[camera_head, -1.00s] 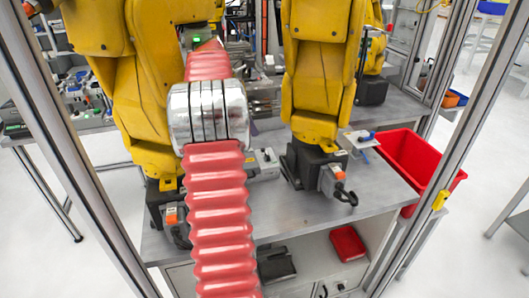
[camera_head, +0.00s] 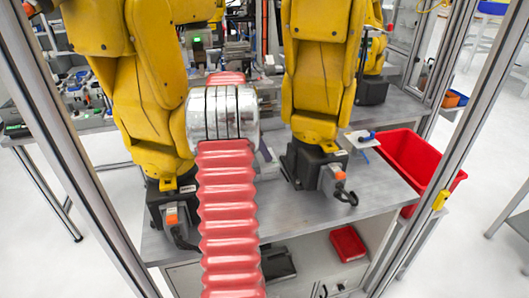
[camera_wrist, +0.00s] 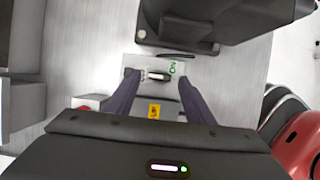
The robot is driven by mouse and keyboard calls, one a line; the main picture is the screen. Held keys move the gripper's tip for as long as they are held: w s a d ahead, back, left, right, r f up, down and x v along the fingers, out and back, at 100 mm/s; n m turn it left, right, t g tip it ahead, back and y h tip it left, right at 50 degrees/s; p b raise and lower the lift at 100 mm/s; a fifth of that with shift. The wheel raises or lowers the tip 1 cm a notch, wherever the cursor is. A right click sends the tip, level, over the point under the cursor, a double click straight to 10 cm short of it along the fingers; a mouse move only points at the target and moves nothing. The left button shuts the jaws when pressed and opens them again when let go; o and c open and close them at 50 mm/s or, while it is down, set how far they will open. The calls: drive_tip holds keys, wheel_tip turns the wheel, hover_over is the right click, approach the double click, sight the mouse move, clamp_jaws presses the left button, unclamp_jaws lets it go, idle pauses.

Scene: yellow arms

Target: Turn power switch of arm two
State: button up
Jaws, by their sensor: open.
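In the wrist view, a small power switch (camera_wrist: 157,75) sits on a light grey plate or box, with a green ON label (camera_wrist: 174,67) to its right. A yellow label (camera_wrist: 154,112) lies below it. My gripper (camera_wrist: 156,78) is open, its two dark fingers pointing towards the switch, one on each side in the picture. I cannot tell whether they touch it. In the head view, two yellow arms stand on the table, one at the left (camera_head: 150,90) and one at the right (camera_head: 318,75). My own red arm hides my gripper and the switch there.
A dark robot base (camera_wrist: 180,22) stands just beyond the switch. The grey table (camera_head: 370,195) has bare room at its front right. A red bin (camera_head: 415,160) is beside it. Frame posts (camera_head: 455,155) stand at both sides of the head view.

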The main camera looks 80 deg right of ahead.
drive_tip(key=shift+s+d+f, duration=0.1)
drive_tip(key=shift+s+f, duration=0.15)
drive_tip(key=shift+f, duration=0.45)
drive_tip(key=shift+c, duration=0.2)
drive_tip(key=c, duration=0.9)
drive_tip(key=shift+a, duration=0.2)
drive_tip(key=shift+c, duration=0.5)
drive_tip(key=shift+d, duration=0.1)
